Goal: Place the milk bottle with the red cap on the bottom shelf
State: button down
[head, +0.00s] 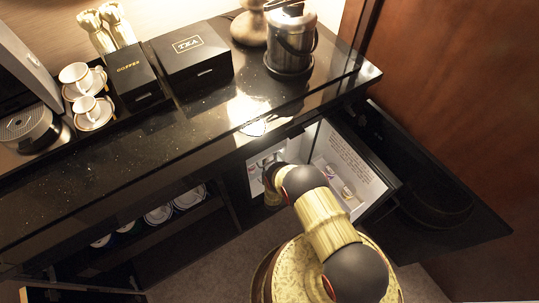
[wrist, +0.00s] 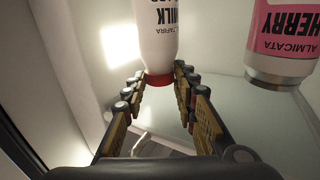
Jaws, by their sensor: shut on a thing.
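The white milk bottle (wrist: 157,35), with black "MILK" lettering, shows at the top middle of the wrist view. Its red end (wrist: 158,79) sits between the fingertips of my gripper (wrist: 159,82); I cannot tell whether this is the cap. My gripper is shut on the bottle, and the bottle's far end is cut off by the frame. In the head view my arm reaches into the lit, open minibar fridge (head: 255,178), and its links hide the gripper and bottle. A pale, glassy shelf surface (wrist: 235,115) shows beyond the fingers in the wrist view.
A pink cherry can (wrist: 284,35) stands close right of the bottle. The open fridge door (head: 350,160) is right of my arm, with small items in its rack.

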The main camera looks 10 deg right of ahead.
jog(key=shift+f, duration=0.15)
jog(key=c, duration=1.4)
grip_release()
jog(key=s+p, duration=0.1)
jog(key=s, duration=0.3)
jog(key=s+a+p, duration=0.1)
jog(key=s, duration=0.3)
jog(key=s+a+p, duration=0.1)
jog(key=s, duration=0.2)
jog(key=shift+s+a, duration=0.15)
jog(key=shift+s, duration=0.25)
